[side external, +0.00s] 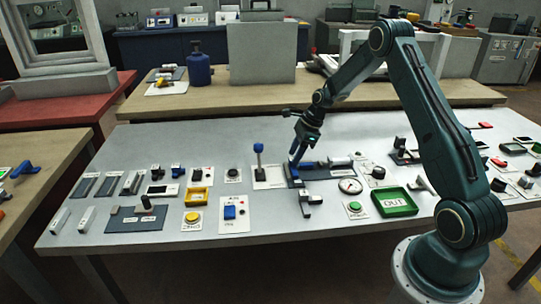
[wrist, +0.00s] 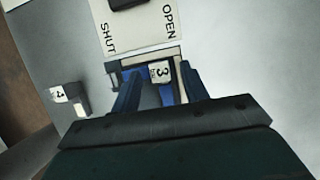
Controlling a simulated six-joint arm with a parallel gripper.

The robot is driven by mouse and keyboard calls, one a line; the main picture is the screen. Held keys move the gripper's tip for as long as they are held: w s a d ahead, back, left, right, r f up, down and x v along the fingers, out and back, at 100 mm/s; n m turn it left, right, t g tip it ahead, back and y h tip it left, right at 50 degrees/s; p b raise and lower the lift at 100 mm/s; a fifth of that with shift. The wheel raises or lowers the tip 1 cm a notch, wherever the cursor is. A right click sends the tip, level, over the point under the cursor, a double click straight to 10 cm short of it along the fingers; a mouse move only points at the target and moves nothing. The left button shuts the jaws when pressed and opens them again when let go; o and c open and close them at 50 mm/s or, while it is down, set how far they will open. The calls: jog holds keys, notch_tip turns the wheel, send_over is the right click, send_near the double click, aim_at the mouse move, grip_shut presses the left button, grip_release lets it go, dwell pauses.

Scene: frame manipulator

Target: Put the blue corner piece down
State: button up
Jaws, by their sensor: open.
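The blue corner piece (wrist: 166,94) carries a white tag marked 3 and lies between my fingers in the wrist view. My gripper (wrist: 158,80) is open, with one finger on each side of the piece; whether either finger touches it I cannot tell. In the side view my gripper (side external: 294,163) points down at the left end of a dark plate (side external: 322,172). The blue piece is mostly hidden there by the fingers. In the wrist view the piece sits at a grey edge beside the plate marked OPEN and SHUT.
A grey corner piece (side external: 311,201) lies in front of the dark plate; a grey piece tagged 4 (wrist: 75,104) shows in the wrist view. A lever plate (side external: 268,178) stands close on the left. A dial (side external: 350,186) and a green OUT tray (side external: 395,202) are to the right.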

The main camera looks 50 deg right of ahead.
jog(key=v, duration=1.1)
jog(key=shift+a, duration=0.15)
jog(key=s+a+r+n+h, duration=0.1)
jog(key=s+a+r+n, duration=0.3)
jog(key=a+r+n, duration=0.3)
jog(key=s+a+r+n+h, duration=0.1)
jog(key=s+a+r+n, duration=0.45)
jog(key=a+r, duration=0.3)
jog(key=s+a+n+t, duration=0.1)
jog(key=s+a+n, duration=0.3)
jog(key=s+n, duration=0.3)
jog(key=s+a+r+n+t+h, duration=0.1)
jog(key=s+a+n, duration=0.4)
jog(key=s, duration=0.6)
jog(key=shift+s+a+n, duration=0.15)
jog(key=shift+a+n, duration=0.1)
jog(key=shift+n, duration=1)
